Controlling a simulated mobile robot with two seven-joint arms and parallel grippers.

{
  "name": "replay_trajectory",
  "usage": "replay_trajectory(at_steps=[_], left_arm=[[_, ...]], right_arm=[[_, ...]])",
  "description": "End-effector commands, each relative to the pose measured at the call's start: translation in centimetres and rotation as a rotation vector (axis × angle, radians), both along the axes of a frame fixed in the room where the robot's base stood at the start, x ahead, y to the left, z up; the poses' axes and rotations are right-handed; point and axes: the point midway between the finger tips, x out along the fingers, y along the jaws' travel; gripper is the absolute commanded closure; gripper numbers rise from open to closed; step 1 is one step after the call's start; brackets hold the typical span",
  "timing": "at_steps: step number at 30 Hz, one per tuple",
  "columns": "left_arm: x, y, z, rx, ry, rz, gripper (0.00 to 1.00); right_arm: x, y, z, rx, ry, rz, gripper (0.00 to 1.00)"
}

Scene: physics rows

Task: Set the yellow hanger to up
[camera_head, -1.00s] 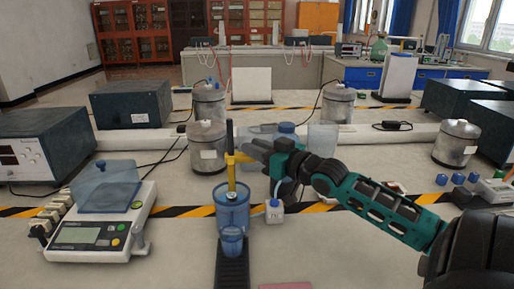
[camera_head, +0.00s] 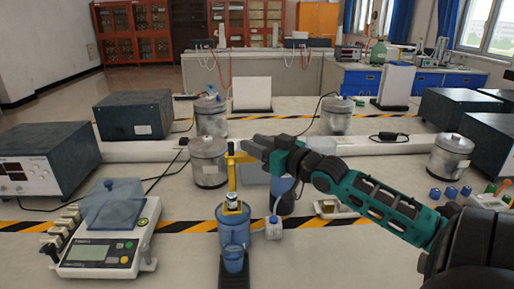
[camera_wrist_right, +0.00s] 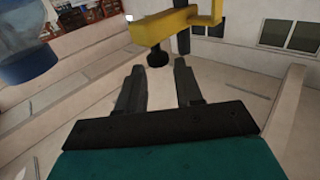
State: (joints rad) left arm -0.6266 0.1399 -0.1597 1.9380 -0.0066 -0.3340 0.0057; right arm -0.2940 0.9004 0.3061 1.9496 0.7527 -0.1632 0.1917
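The yellow hanger (camera_head: 232,175) stands upright above a blue transparent cylinder (camera_head: 233,228), with its side arm pointing right. My right gripper (camera_head: 248,149) is at the hanger's upper part, close to the side arm. The right wrist view shows its two dark fingers apart, with a gap between them (camera_wrist_right: 158,88). There the yellow hanger (camera_wrist_right: 170,26) crosses just beyond the fingertips, with a black knob (camera_wrist_right: 157,57) hanging below it in line with the gap. I cannot tell whether a finger touches it. My left gripper is not in view.
A balance (camera_head: 109,248) stands left of the cylinder. A small white bottle (camera_head: 274,229) stands close on its right. Metal canisters (camera_head: 208,168) and dark instrument boxes (camera_head: 135,116) stand behind. The bench front right of the cylinder is clear.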

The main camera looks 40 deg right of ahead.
Motion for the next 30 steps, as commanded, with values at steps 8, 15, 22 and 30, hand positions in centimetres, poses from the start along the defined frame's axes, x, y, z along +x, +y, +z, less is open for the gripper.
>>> replay_trajectory(at_steps=[8, 15, 22, 30], left_arm=[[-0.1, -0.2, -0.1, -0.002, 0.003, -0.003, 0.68], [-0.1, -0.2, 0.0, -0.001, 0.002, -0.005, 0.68], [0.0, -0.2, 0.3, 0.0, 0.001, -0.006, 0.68], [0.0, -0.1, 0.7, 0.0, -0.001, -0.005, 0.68]], right_arm=[[0.0, 0.0, -0.5, 0.003, 0.01, 0.0, 0.52], [-0.7, 0.0, -0.7, 0.004, 0.015, 0.0, 0.52], [-3.0, -0.2, -0.7, 0.003, 0.018, 0.0, 0.52], [-6.2, -0.5, -0.7, 0.003, 0.017, 0.0, 0.52]])
